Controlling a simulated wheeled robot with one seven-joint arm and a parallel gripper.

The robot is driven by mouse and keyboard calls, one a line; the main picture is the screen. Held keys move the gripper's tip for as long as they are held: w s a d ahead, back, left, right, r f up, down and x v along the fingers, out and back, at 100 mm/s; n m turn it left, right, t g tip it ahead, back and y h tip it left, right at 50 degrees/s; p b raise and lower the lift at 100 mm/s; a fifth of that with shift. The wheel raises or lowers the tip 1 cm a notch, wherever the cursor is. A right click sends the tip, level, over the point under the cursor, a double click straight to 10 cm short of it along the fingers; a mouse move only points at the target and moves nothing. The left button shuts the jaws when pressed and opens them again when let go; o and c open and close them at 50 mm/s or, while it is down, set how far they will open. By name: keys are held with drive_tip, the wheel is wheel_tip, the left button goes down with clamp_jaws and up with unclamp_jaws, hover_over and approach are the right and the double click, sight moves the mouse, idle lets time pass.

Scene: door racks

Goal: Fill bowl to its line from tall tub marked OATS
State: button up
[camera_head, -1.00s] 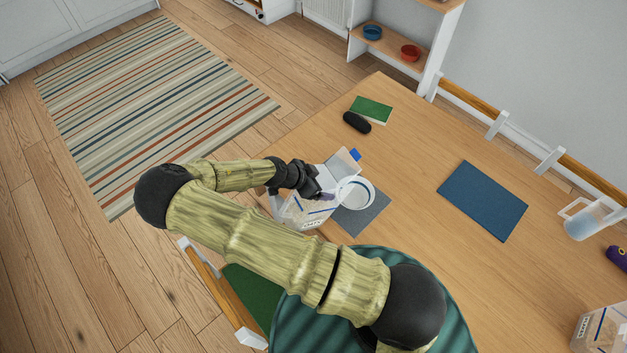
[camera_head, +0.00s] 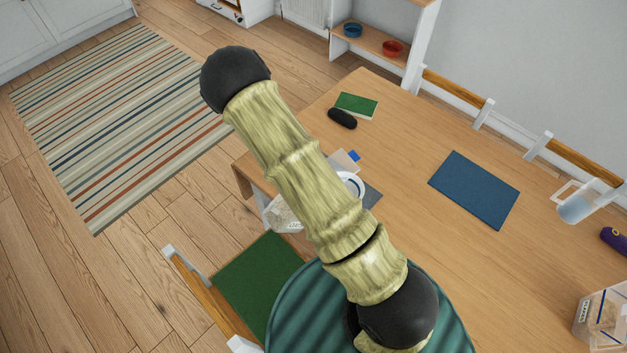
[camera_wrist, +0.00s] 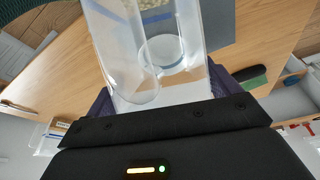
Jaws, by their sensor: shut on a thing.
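A clear tub (camera_head: 284,214) with pale grains is tilted beside the bowl. It is partly behind my arm in the head view, and I cannot read its label. My gripper (camera_wrist: 160,98) is shut on this tub, which also shows in the wrist view (camera_wrist: 196,93). The white bowl (camera_head: 356,182) with a blue line stands on a grey mat (camera_head: 371,198), partly covered by my arm. It also shows in the wrist view (camera_wrist: 170,66), its fill level unclear. My arm hides my gripper in the head view.
A second labelled clear tub (camera_head: 601,318) stands at the lower right. A clear jug (camera_head: 586,203) is at the right, beyond a blue mat (camera_head: 474,189). A black case (camera_head: 342,118) and green book (camera_head: 356,104) lie further back. Mid-table is clear.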

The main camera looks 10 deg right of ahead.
sight(341, 166)
drive_tip(key=shift+w+d+f+g+y+b, duration=0.25)
drive_tip(key=shift+d+f+y+b, duration=0.4)
drive_tip(key=shift+b, duration=0.55)
drive_tip(key=shift+w+d+f+g+y+b, duration=0.2)
drive_tip(key=shift+d+f+y+b, duration=0.4)
drive_tip(key=shift+b, duration=0.6)
drive_tip(key=shift+w+d+f+y+b, duration=0.15)
drive_tip(key=shift+d+y+b, duration=0.1)
drive_tip(key=shift+d+b, duration=0.15)
drive_tip(key=shift+w+d+f+y+b, duration=0.1)
drive_tip(key=shift+d+y+b, duration=0.1)
drive_tip(key=shift+d+b, duration=0.15)
drive_tip(key=shift+w+d+r+g+y+b, duration=0.15)
drive_tip(key=shift+d+r+g+y, duration=0.1)
drive_tip(key=shift+d+y, duration=0.25)
drive_tip(key=shift+w+d+r+g+y+b, duration=0.15)
drive_tip(key=shift+d+r+g+y, duration=0.05)
drive_tip(key=shift+d+y, duration=0.3)
drive_tip(key=shift+w+d+f+g+y+b, duration=0.2)
drive_tip(key=shift+d+f+y, duration=0.1)
drive_tip(key=shift+d+y, duration=0.2)
drive_tip(key=shift+w+d+f+g+y+b, duration=0.15)
drive_tip(key=shift+d+f+y, duration=0.1)
drive_tip(key=shift+d+y, duration=0.2)
drive_tip(key=shift+r, duration=0.1)
drive_tip(key=shift+w, duration=0.1)
